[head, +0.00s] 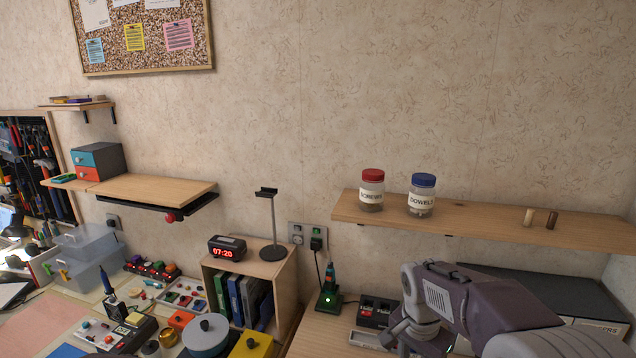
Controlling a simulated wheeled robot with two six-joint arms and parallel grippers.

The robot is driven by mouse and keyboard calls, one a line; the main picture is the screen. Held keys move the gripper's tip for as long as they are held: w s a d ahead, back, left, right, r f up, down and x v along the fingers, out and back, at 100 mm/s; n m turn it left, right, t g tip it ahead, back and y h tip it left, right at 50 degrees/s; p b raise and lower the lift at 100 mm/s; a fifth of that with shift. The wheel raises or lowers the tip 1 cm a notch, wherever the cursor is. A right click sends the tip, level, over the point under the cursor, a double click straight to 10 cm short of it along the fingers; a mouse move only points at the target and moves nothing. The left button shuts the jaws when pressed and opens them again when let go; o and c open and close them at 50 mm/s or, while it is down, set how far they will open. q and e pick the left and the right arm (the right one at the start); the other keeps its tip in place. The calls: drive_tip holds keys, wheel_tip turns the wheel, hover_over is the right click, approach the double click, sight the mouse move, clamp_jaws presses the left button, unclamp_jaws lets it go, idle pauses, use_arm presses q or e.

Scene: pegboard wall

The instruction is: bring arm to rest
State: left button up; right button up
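My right arm comes in from the lower right corner, over the right-hand bench. Its grey and dark purple wrist end, with the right gripper (408,334), is low in the picture, in front of a dark box. I cannot make out the fingertips, so whether it is open or shut does not show. No held object can be seen there. My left arm and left gripper are outside the head view.
A wooden shelf (480,219) above my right arm bears a red-lidded screws jar (371,191), a blue-lidded dowels jar (421,195) and two small pegs. A cubby (286,290) with binders stands left of the arm. The bench at left is crowded.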

drive_tip(key=s+a+f+n+y, duration=0.1)
drive_tip(key=s+a+f+n, duration=0.1)
drive_tip(key=s+f+n, duration=0.7)
drive_tip(key=s, duration=0.4)
drive_tip(key=shift+a+f+n+y, duration=0.25)
drive_tip(key=shift+a+n+y, duration=0.05)
drive_tip(key=shift+a, duration=0.1)
drive_tip(key=shift+s, duration=0.15)
